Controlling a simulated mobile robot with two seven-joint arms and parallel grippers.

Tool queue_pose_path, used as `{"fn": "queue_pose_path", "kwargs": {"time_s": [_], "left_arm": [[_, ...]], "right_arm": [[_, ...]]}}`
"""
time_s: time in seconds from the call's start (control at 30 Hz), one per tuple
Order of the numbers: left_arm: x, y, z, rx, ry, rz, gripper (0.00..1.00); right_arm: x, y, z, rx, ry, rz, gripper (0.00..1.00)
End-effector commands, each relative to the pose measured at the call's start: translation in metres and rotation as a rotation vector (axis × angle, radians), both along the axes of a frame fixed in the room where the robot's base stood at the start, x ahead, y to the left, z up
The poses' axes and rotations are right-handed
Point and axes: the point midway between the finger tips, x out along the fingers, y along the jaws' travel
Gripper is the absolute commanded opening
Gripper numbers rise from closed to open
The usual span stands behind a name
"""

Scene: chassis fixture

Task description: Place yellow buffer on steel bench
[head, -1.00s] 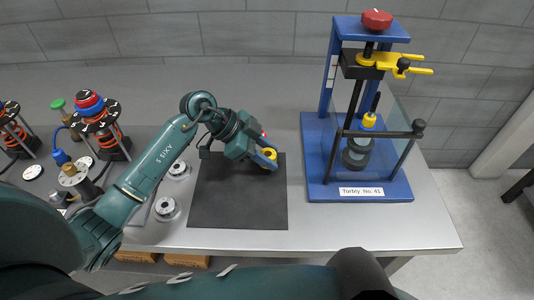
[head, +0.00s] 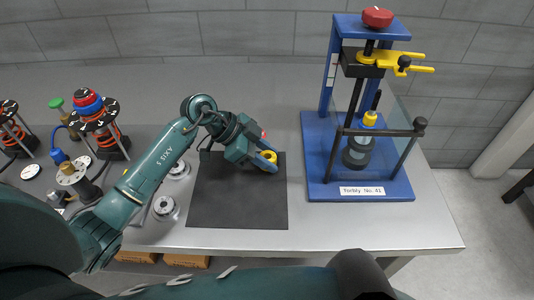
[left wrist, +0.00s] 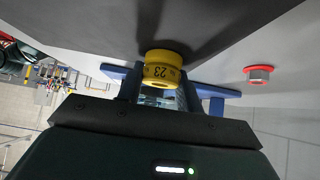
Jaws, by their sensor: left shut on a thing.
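The yellow buffer (head: 271,156) is a short ring-like cylinder, held between the blue fingers of my left gripper (head: 266,161) over the right part of the black mat. In the left wrist view the buffer (left wrist: 163,67) shows dark markings reading 23 and sits between the fingertips, close to a dark surface. I cannot tell whether it touches the mat. The steel bench (head: 330,228) is the grey top under the mat and the blue fixture. My right gripper is not in view.
The blue fixture (head: 365,192), labelled Torbly No. 41, stands to the right with a yellow clamp and clear guard. Round metal pieces (head: 164,207) and coil-spring assemblies (head: 104,130) are at left. Bare bench lies in front.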

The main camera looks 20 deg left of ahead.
Motion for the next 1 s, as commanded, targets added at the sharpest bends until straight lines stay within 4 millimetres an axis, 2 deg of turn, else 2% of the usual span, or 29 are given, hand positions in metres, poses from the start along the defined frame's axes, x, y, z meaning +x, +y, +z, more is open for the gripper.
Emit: {"fn": "queue_pose_path", "kwargs": {"time_s": [0.03,0.07,0.33,0.67,0.83,1.0], "left_arm": [[0.0,0.0,-0.001,0.0,0.0,0.0,0.1],[0.0,0.0,-0.001,0.0,0.0,0.0,0.38],[0.0,0.0,-0.001,0.0,0.0,0.0,0.6],[0.0,0.003,0.002,0.001,-0.001,0.0,0.61],[-0.005,0.021,0.02,0.003,-0.004,0.001,0.61],[-0.013,0.048,0.047,0.005,-0.004,0.002,0.61]], "right_arm": [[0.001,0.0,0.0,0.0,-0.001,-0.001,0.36],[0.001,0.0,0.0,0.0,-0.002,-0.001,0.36],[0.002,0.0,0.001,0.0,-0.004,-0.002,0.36],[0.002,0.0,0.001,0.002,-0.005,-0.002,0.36],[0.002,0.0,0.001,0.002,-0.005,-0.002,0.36],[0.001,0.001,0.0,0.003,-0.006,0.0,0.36]]}}
